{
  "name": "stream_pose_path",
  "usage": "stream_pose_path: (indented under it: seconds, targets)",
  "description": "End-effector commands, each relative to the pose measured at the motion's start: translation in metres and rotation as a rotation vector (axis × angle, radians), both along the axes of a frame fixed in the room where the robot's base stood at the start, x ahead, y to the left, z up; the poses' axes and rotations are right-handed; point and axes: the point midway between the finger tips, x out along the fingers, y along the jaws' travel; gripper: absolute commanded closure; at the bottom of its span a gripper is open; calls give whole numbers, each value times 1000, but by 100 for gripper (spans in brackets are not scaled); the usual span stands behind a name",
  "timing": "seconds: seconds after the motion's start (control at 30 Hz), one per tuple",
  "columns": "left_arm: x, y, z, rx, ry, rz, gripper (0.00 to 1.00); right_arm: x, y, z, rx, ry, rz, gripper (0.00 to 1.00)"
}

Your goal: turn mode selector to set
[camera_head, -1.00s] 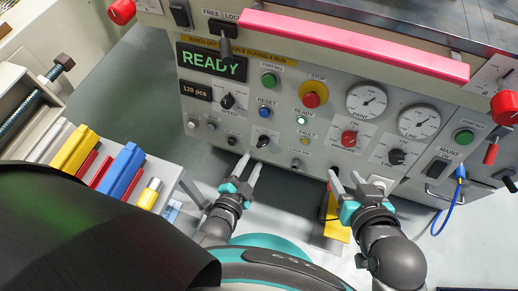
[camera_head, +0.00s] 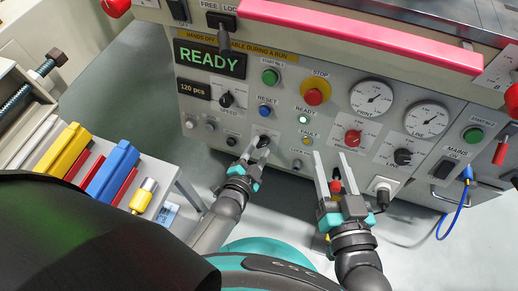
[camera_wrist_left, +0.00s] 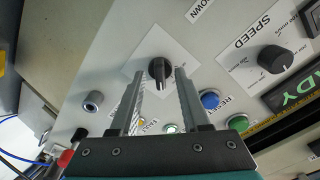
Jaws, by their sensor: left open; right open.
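The mode selector, taken to be the black knob (camera_head: 264,140) on a white plate, sits low on the grey machine panel below the blue reset button. In the left wrist view the knob (camera_wrist_left: 160,70) shows between the tips of my left gripper's fingers, and its plate's wording is not readable. My left gripper (camera_head: 257,153) is open at the knob, one finger to each side; I see no clear contact. My right gripper (camera_head: 332,160) is open and empty in front of the lower panel, right of the fault lamp.
The blue reset button (camera_head: 264,112) and speed knob (camera_head: 227,99) are near the selector. The red stop button (camera_head: 316,92), red knob (camera_head: 352,137) and black knob (camera_head: 402,156) are further right. The display (camera_head: 210,59) reads READY. A tray of coloured blocks (camera_head: 113,168) stands left.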

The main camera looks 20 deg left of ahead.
Motion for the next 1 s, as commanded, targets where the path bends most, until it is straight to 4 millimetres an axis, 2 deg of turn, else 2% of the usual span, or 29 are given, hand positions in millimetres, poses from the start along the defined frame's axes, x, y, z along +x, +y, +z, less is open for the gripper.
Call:
stream_pose_path:
  seconds: [0.43,0.83,1.0]
  targets:
    - [3,0,-1,0,0,0,55,-1,2,2,17,-24,-1,50]
    - [3,0,-1,0,0,0,100,-2,2,2,16,-23,-1,50]
    - [3,0,-1,0,0,0,100,-1,1,2,16,-23,-1,50]
